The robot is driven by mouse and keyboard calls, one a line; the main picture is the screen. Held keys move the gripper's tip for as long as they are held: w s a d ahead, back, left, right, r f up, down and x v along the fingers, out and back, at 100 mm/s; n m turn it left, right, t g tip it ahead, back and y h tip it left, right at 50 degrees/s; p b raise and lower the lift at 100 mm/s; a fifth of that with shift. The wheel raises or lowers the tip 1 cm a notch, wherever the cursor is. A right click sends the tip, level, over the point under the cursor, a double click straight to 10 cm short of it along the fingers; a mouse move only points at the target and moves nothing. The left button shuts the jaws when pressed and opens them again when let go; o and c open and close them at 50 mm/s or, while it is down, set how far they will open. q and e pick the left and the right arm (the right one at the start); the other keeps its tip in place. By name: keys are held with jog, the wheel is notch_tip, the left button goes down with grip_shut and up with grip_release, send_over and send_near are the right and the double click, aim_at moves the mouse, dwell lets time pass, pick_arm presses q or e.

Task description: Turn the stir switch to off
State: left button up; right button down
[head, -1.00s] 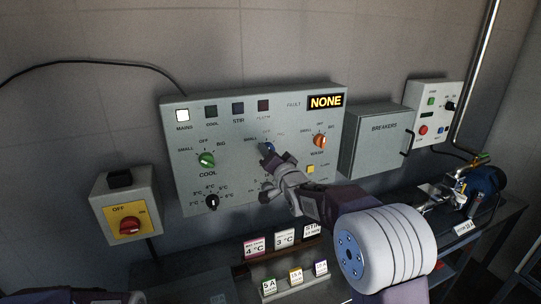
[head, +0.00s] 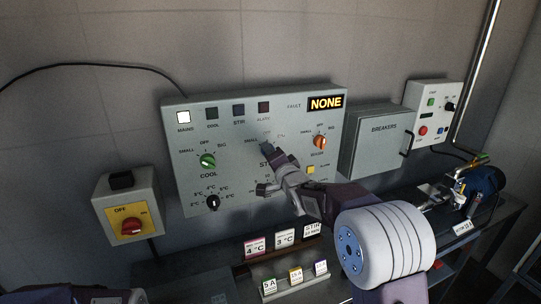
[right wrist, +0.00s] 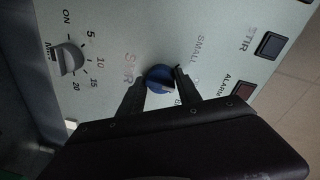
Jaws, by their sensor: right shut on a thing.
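The stir switch is a blue round knob (right wrist: 160,78) on the grey control panel (head: 230,190). In the right wrist view it sits between the two dark fingers of my right gripper (right wrist: 159,76), which is shut on it. In the head view my right gripper (head: 267,152) covers the knob. The knob's exact pointing direction is hard to make out. The stir lamp (head: 238,111) at the top of the panel looks dim blue; it also shows in the right wrist view (right wrist: 270,45). My left gripper is out of view.
The green cool knob (head: 207,160), black temperature knob (head: 212,202) and orange knob (head: 320,142) share the panel. The fault display (head: 325,103) reads NONE. A breaker box (head: 375,140) stands to the right, a red main switch (head: 131,228) to the left. Small cards (head: 285,238) stand below.

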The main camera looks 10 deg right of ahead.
jog(key=shift+r, duration=0.25)
jog(key=c, duration=0.9)
grip_release()
jog(key=shift+f, duration=0.1)
jog(key=s, duration=0.3)
jog(key=s+d+b, duration=0.1)
jog(key=s, duration=0.5)
jog(key=shift+d+r, duration=0.2)
